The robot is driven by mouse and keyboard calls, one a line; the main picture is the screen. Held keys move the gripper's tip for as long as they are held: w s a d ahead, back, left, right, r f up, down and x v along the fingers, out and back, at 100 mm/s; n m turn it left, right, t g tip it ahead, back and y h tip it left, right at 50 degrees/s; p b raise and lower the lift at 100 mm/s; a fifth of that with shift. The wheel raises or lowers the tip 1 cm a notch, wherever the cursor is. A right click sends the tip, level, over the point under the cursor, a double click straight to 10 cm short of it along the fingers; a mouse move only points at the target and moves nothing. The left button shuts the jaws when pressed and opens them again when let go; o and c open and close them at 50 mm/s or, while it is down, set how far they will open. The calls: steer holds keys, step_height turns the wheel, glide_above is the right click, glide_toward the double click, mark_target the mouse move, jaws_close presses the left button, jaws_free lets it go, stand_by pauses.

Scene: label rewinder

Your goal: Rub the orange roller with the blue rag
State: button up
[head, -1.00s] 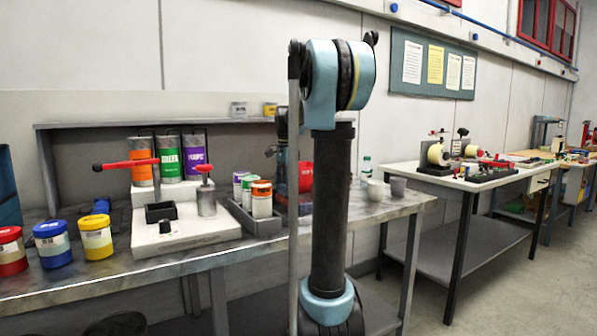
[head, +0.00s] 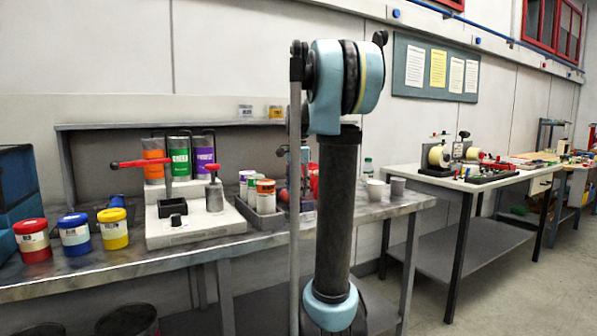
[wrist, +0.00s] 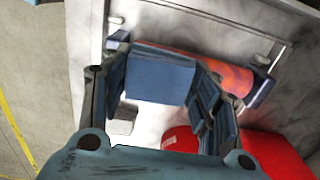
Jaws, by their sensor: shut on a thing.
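In the wrist view, my gripper (wrist: 165,60) is shut on the blue rag (wrist: 160,78), which shows as a folded, flat-faced block between the fingers. The orange roller (wrist: 225,72) lies right behind and beside the rag, running slantwise to the right finger. The rag hides part of the roller, and I cannot tell whether the two touch. In the head view my own arm stands upright in front, and the gripper, rag and roller cannot be made out there.
A large red cylinder (wrist: 270,155) lies close by the right finger. In the head view, red (head: 34,241), blue (head: 74,236) and yellow (head: 112,230) tubs stand at the bench's left, beside a pale press (head: 190,226). A second table (head: 470,180) stands to the right.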

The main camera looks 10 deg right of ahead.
steer(key=r, duration=0.3)
steer(key=shift+d+r, duration=0.1)
steer(key=shift+d, duration=0.3)
steer(key=shift+r, duration=2)
steer(key=shift+f, duration=0.25)
